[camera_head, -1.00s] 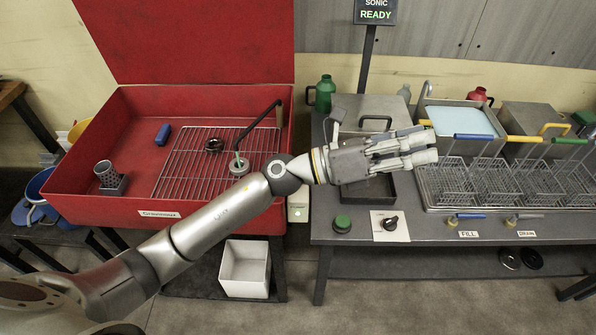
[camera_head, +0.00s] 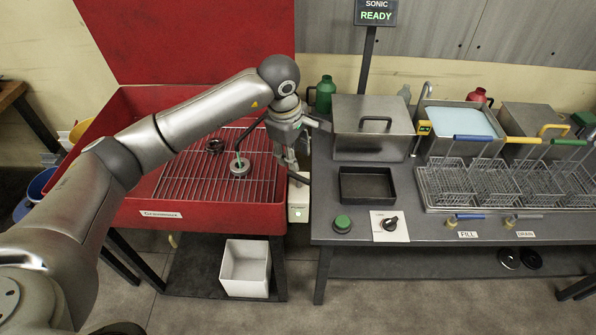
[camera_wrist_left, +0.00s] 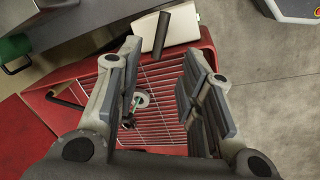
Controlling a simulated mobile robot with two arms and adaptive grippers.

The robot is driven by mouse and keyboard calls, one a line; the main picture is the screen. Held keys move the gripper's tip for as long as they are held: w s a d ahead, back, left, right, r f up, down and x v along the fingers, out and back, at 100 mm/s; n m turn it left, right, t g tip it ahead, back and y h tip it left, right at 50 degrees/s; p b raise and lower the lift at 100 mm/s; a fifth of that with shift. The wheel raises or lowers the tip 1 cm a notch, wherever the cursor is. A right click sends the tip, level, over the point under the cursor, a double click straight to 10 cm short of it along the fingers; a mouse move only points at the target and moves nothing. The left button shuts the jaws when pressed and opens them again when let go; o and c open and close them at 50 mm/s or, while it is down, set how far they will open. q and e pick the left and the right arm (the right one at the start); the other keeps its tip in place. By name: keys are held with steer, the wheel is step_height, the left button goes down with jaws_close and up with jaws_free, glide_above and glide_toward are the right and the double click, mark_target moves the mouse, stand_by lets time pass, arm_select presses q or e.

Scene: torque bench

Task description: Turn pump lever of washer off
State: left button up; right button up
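The washer is the red open tub (camera_head: 215,215) with a wire rack, at the left in the head view; its edge also shows in the wrist view (camera_wrist_left: 202,58). A pale box (camera_head: 298,208) with a small green light is on its right side. The dark pump lever (camera_head: 300,178) sticks out at the top of this box. In the wrist view the black lever (camera_wrist_left: 161,34) stands in front of the pale box (camera_wrist_left: 182,26), beyond the fingertips. My left gripper (camera_head: 293,158) is above the washer's right edge, fingers apart and empty. My right gripper is not in view.
A white bin (camera_head: 246,268) stands below.

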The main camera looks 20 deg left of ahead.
mark_target(299, 176)
arm_select(q)
steer(key=f, duration=0.3)
steer(key=w+f+p, duration=0.1)
steer(key=f, duration=0.2)
steer(key=f+p, duration=0.1)
steer(key=f, duration=0.2)
steer(key=shift+w+d, duration=0.25)
steer(key=shift+w, duration=0.1)
steer(key=shift+c, duration=0.2)
jaws_close()
